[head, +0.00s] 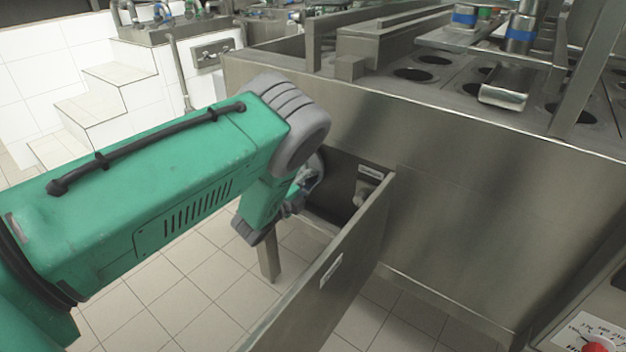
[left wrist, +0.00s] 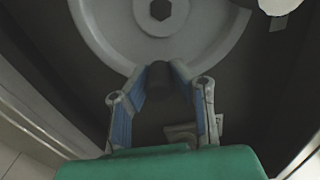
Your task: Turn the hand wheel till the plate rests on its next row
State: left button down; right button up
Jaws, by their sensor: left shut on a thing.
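The hand wheel (left wrist: 205,45) is a pale grey disc with a hexagonal hub, at the top of the left wrist view. A dark handle (left wrist: 160,80) stands at its lower rim. My left gripper (left wrist: 163,72) is shut on this handle, with a blue-padded finger on each side. In the head view, my left gripper (head: 303,184) is inside a recess in the steel machine, and the wheel is mostly hidden behind my green arm. A steel plate (head: 445,92) with rows of round dark holes lies on top of the machine. My right gripper is not in view.
An open steel door panel (head: 345,255) stands out from the machine, close to the right of my left gripper. A control panel with a red knob (head: 594,347) is at the lower right. White tiled steps (head: 110,90) are at the left. The tiled floor below is mostly clear.

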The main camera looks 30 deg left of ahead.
pick_arm(q)
jog(key=shift+s+a+f, duration=0.1)
jog(key=shift+s+f, duration=0.1)
jog(key=shift+f, duration=0.05)
jog(key=c, duration=1.4)
grip_release()
jog(key=shift+r, duration=0.1)
jog(key=s, duration=0.4)
jog(key=s+a, duration=0.1)
jog(key=s, duration=0.6)
jog(key=shift+s+a, duration=0.4)
